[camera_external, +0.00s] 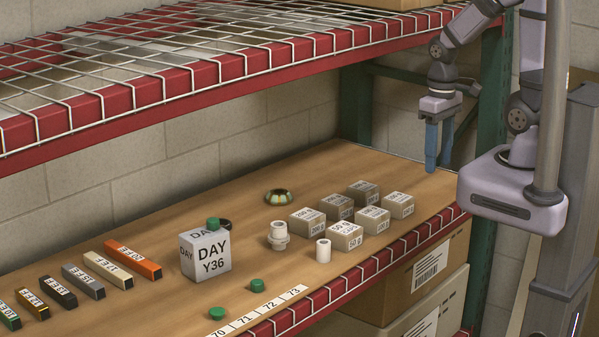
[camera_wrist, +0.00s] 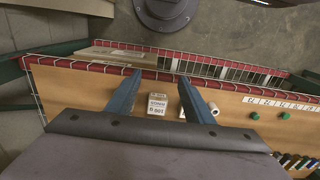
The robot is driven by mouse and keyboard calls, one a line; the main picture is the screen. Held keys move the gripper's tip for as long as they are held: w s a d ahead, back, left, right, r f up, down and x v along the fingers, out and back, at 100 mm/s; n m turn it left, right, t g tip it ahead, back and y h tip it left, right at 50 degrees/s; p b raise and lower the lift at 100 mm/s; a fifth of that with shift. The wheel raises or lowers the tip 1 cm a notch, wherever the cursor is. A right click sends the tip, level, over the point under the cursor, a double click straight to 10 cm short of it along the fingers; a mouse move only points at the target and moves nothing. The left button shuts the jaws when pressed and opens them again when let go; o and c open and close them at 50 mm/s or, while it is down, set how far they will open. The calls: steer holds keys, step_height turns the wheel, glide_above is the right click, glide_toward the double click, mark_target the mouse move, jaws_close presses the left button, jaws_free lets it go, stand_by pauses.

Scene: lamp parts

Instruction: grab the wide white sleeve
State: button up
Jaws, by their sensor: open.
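The wide white sleeve (camera_external: 278,236) stands upright on the wooden shelf, left of the grey weight blocks, with a broader ring low on its body. A narrower white sleeve (camera_external: 323,250) stands apart from it, nearer the front edge. One white cylinder (camera_wrist: 213,108) shows beside the right finger in the wrist view; it looks like the narrow one, and I cannot make out the wide one there. My gripper (camera_external: 438,166) is open and empty over the shelf's right end, far right of both sleeves; its fingers also frame the wrist view (camera_wrist: 160,76).
Several weight blocks (camera_external: 345,237) stand between my gripper and the sleeves. A wire upper shelf (camera_external: 180,75) overhangs the back.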

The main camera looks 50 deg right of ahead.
step_height(320, 180, up, 4)
steer(key=n+t+y+b, duration=0.4)
steer(key=t+y+b, duration=0.2)
steer(key=t+b, duration=0.6)
glide_above(329, 247)
steer(key=w+b, duration=0.2)
steer(key=f+g, duration=0.1)
steer(key=g, duration=0.1)
steer(key=a+r+m+t+b, duration=0.1)
steer(key=a+r+t+b, duration=0.25)
steer(key=t+b, duration=0.4)
steer(key=s+d+f+m+h+b, duration=0.3)
steer(key=s+d+f+h+b, duration=0.1)
steer(key=h+b, duration=0.35)
steer(key=shift+t+y, duration=0.25)
steer(key=shift+y, duration=0.2)
steer(key=f, duration=2.2)
steer(key=shift+a+f, duration=0.15)
steer(key=shift+a, duration=0.05)
steer(key=shift+w+r, duration=0.2)
steer(key=shift+w, duration=3.5)
